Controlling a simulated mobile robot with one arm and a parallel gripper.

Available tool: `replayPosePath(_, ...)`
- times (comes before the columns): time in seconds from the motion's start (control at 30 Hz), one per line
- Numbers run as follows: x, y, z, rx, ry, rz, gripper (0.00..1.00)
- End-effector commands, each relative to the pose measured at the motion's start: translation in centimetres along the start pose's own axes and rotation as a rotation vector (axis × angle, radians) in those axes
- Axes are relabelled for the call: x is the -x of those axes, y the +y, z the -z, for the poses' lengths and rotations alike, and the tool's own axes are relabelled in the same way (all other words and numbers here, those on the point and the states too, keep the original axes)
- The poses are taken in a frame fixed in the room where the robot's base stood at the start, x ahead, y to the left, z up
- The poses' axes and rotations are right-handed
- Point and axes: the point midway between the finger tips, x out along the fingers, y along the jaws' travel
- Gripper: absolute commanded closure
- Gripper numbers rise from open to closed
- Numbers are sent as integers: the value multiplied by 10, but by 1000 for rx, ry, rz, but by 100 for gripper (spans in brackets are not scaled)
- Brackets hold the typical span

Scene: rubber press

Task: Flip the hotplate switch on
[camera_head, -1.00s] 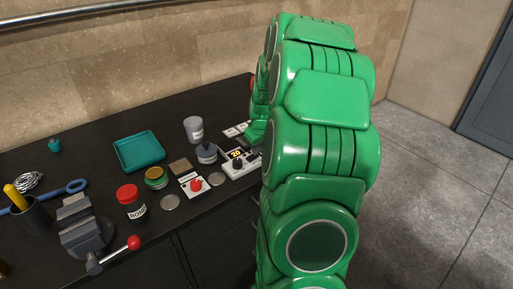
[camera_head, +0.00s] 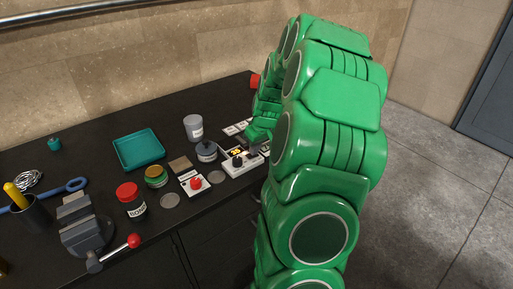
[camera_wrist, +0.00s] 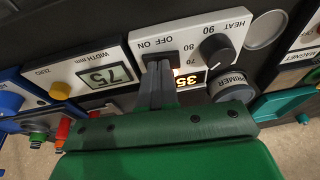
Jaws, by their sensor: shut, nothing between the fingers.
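The hotplate's white control panel (camera_wrist: 195,40) fills the upper middle of the wrist view, with an OFF/ON label, a black heat dial (camera_wrist: 215,50) and a lit yellow display (camera_wrist: 190,78) partly hidden by my fingers. The dark switch (camera_wrist: 160,53) lies beside the OFF/ON label. My gripper (camera_wrist: 160,68) is shut and empty, its fingertips at the switch; I cannot tell whether they touch it. The fingers cover part of the switch, so its position is unclear. In the head view the panel (camera_head: 238,168) sits near the bench's front edge, beside my green gripper.
A width gauge (camera_wrist: 100,70) stands close on the left in the wrist view, and a primer jar (camera_wrist: 232,88) on the right. In the head view a red-button box (camera_head: 194,184), a grey-white cup (camera_head: 193,128) and a teal tray (camera_head: 138,150) lie left of the panel.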

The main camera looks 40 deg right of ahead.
Motion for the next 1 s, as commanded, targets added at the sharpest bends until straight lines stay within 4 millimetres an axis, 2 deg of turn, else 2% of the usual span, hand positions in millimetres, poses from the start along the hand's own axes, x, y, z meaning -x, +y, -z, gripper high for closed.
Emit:
replayPosePath(0.57, 6, -4, 2, 1, 1, -1, 100)
replayPosePath(0.77, 32, 0, 12, 1, 5, -4, 100)
replayPosePath(1.0, 77, 7, 12, 0, 2, -2, 100)
